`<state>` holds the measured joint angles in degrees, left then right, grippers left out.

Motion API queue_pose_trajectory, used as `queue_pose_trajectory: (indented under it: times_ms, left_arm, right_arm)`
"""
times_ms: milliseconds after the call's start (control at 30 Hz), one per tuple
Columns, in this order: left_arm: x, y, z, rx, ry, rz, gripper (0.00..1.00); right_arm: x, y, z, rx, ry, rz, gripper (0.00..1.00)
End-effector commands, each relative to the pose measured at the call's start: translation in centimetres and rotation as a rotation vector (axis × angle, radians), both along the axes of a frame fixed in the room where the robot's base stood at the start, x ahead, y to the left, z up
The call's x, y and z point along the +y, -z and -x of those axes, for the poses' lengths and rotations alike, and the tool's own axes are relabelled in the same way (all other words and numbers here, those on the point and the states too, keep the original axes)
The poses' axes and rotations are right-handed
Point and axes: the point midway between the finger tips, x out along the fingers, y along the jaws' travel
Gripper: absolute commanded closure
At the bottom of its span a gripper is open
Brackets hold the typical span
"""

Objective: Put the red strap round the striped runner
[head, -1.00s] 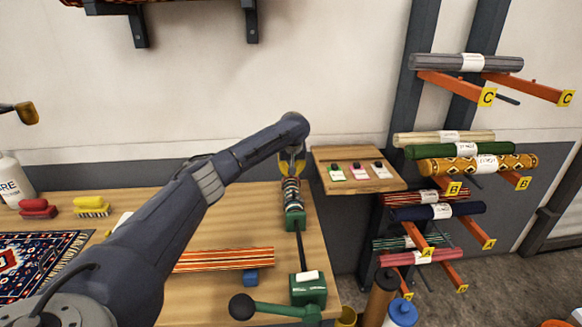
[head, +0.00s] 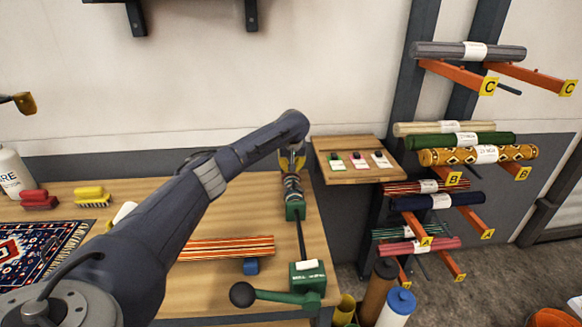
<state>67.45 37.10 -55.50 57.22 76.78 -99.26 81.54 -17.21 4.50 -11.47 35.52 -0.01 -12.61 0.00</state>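My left gripper (head: 292,161), with yellow fingers, is down at the bench's back right, just above a dark-and-pale banded stack (head: 292,187) on a green fixture (head: 295,211). Its fingers are too small and covered to tell whether they hold anything. I cannot make out a red strap. My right gripper is out of view.
A green base with a lever (head: 308,280) stands at the bench's front right. A wooden shelf (head: 356,175) holds several small cards. A rack of rolls (head: 478,155) stands at the right. Brushes (head: 92,197) and a patterned rug (head: 38,250) lie left.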

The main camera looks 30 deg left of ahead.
Motion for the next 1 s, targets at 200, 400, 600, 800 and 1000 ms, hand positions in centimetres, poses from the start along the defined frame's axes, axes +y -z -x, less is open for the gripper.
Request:
queue_pose_trajectory:
  times_ms: [200,400,600,800,1000]
  left_arm:
    - [0.0,0.0,0.0,0.000,0.000,0.000,0.69]
    - [0.0,0.0,0.0,0.000,0.000,0.000,0.66]
    - [-0.1,-0.6,0.2,-0.001,0.000,0.000,0.66]
    - [-0.8,-3.3,1.0,-0.003,0.003,-0.001,0.66]
    - [-1.6,-6.6,2.0,-0.003,0.001,-0.001,0.66]
  right_arm:
    - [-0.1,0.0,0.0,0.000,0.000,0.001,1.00]
    - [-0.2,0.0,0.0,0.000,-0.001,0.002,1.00]
    - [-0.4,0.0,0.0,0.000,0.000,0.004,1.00]
    - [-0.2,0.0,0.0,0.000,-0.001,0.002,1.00]
    - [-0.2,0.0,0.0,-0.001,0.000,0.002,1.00]
